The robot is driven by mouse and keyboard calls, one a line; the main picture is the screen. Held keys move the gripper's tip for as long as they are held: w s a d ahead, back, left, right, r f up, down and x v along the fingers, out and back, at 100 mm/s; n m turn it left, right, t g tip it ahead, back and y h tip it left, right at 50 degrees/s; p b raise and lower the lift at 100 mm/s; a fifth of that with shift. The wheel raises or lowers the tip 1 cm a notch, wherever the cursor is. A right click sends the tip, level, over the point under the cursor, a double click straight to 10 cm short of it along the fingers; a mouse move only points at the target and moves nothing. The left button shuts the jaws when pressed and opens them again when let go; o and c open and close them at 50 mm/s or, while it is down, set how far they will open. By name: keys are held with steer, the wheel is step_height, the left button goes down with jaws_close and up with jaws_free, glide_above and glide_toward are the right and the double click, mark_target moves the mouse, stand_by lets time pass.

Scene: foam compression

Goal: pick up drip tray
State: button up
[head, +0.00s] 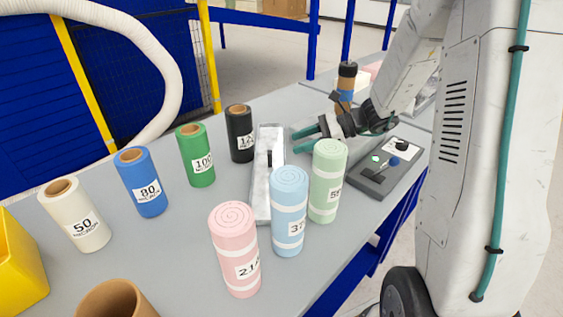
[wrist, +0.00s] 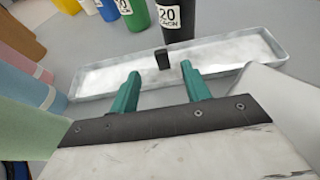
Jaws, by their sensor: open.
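The drip tray (head: 264,201) is a long, shallow, grey metal tray lying on the table, with a black upright tab (head: 269,158) at its middle. In the wrist view the tray (wrist: 110,78) runs across the picture beyond the fingers, and the tab (wrist: 162,59) stands just past the fingertips, roughly between them. My gripper (head: 306,140) has green fingers, is open and empty, and points left toward the tray from its right side. The fingertips also show in the wrist view (wrist: 160,72). The blue and green rolls hide part of the tray in the head view.
Pink (head: 235,250), light blue (head: 289,212) and light green (head: 327,182) foam rolls stand close by at the front. White, blue, green and black (head: 239,134) film rolls stand behind and left. A dark control box (head: 388,168) sits right of my gripper.

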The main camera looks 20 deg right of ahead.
mark_target(270, 152)
steer(key=x, duration=1.1)
steer(key=shift+w+a+f, duration=0.15)
steer(key=shift+f, duration=0.05)
jaws_close()
